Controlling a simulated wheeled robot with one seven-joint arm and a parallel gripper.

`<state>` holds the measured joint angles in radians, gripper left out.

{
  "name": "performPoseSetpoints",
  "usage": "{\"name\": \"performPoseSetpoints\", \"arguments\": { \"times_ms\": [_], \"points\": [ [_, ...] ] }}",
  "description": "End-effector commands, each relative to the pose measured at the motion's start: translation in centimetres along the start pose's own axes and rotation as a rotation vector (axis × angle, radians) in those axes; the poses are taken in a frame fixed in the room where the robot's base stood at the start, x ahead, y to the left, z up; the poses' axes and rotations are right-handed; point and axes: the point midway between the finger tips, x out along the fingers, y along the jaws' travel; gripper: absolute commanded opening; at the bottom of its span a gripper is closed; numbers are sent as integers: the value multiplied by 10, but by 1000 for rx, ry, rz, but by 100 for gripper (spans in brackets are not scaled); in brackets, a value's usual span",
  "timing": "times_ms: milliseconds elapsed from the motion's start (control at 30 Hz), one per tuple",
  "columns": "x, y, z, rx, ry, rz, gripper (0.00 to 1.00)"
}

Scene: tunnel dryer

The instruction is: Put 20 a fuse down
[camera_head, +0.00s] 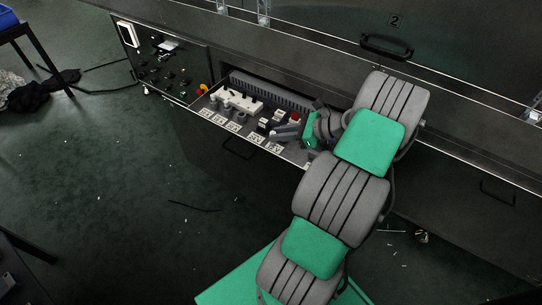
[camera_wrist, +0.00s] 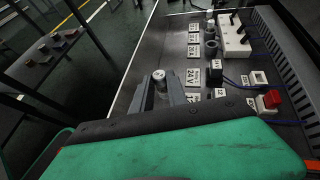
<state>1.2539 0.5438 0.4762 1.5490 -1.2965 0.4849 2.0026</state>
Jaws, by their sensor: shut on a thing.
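My gripper (camera_wrist: 160,84) is shut on a small pale cylinder with a dark mark on its top, the 20 A fuse (camera_wrist: 158,75), between the two grey fingers. Its lower part is hidden by the fingers. In the wrist view the fuse appears beside the row of white labels, near the panel's front edge. I cannot tell whether it touches the panel.
A control panel (camera_head: 165,60) stands to the left. Open floor lies in front.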

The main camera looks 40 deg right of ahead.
Motion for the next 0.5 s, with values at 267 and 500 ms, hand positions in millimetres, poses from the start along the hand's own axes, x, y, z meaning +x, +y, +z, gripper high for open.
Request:
{"name": "performPoseSetpoints", "arguments": {
  "times_ms": [267, 500],
  "points": [
    [26, 0, -49, 2, -1, 0, 0],
    [39, 0, -74, 0, -1, 0, 0]
  ]
}}
